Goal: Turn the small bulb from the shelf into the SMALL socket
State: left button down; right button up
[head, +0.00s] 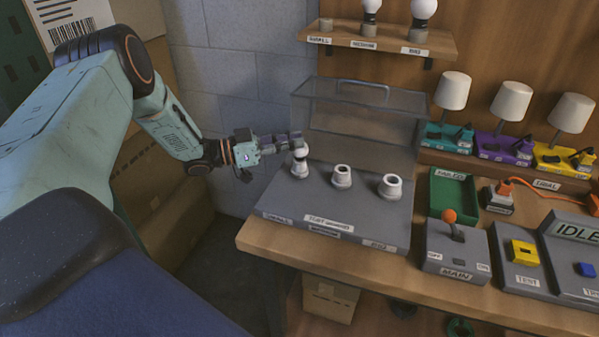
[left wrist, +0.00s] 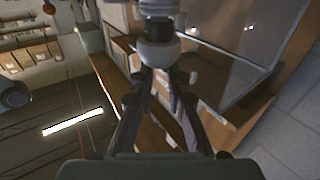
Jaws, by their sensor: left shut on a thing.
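The small bulb (head: 300,149) is a white globe, upright at the leftmost socket (head: 299,170) of the grey test board (head: 335,205). My left gripper (head: 297,142) reaches in from the left and is shut on the bulb. In the left wrist view the bulb (left wrist: 158,52) sits between the fingertips, with a dark neck beyond it toward a pale socket. I cannot tell how deep the bulb's base sits in the socket. The middle socket (head: 342,176) and the right socket (head: 391,186) are empty. My right gripper is not in view.
A clear cover (head: 360,110) stands raised behind the sockets. The shelf (head: 380,39) above bears two bulbs and an empty spot at its left. A green tray (head: 453,194), a lever box (head: 455,250) and several lamps stand to the right.

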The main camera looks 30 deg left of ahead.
pick_arm(q)
jog(key=shift+s+f+g+b, duration=0.15)
jog(key=shift+f+g+b, duration=0.2)
jog(key=shift+f, duration=0.35)
jog(key=c, duration=1.3)
grip_release()
jog(key=shift+d+m+g+h, duration=0.1)
jog(key=shift+m+g+h, duration=0.15)
jog(key=shift+m+h, duration=0.05)
jog(key=shift+o, duration=0.2)
jog(key=shift+w+a+f, duration=0.1)
jog(key=shift+w+a, duration=0.25)
jog(key=shift+s+d+r, duration=0.2)
jog(key=shift+r, duration=0.15)
jog(key=shift+a+f, duration=0.15)
jog(key=shift+a, duration=0.1)
jog(key=shift+s+a, duration=0.15)
jog(key=shift+a, duration=0.15)
jog(key=shift+v, duration=2.7)
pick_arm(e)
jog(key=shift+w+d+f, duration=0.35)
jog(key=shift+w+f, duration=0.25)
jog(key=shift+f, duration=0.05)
pick_arm(q)
jog(key=shift+s+d, duration=0.1)
jog(key=shift+d, duration=0.05)
